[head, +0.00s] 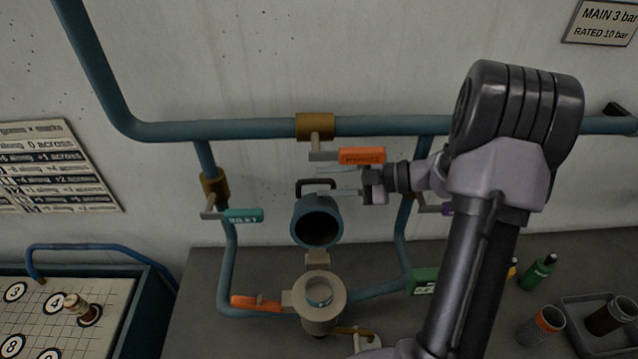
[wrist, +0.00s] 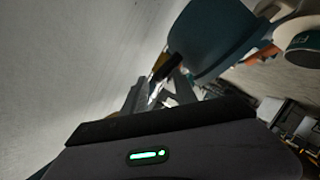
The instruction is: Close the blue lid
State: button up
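The blue lid (head: 303,228) is a teal-blue cup-shaped cap, standing swung up and open on its hinge, its hollow dark side facing the camera. A black handle (head: 316,182) sticks out at its top. Below the hinge stands the beige strainer body (head: 320,312) with an uncovered round mouth. My gripper (head: 328,182) is open, its thin fingers pointing left at the right part of the handle. In the wrist view the lid (wrist: 215,35) is at upper right, and the handle (wrist: 170,68) is just beyond the fingertips (wrist: 160,88). Whether they touch it I cannot tell.
An orange-handled valve (head: 361,156) sits close above my gripper on the blue pipe (head: 240,130). A teal inlet handle (head: 243,216) is to the left, and an orange lever (head: 256,303) is beside the body. Bottles (head: 538,272) and cups stand at right.

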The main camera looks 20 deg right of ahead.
jog(key=shift+x, duration=1.25)
grip_shut()
dwell(0.5)
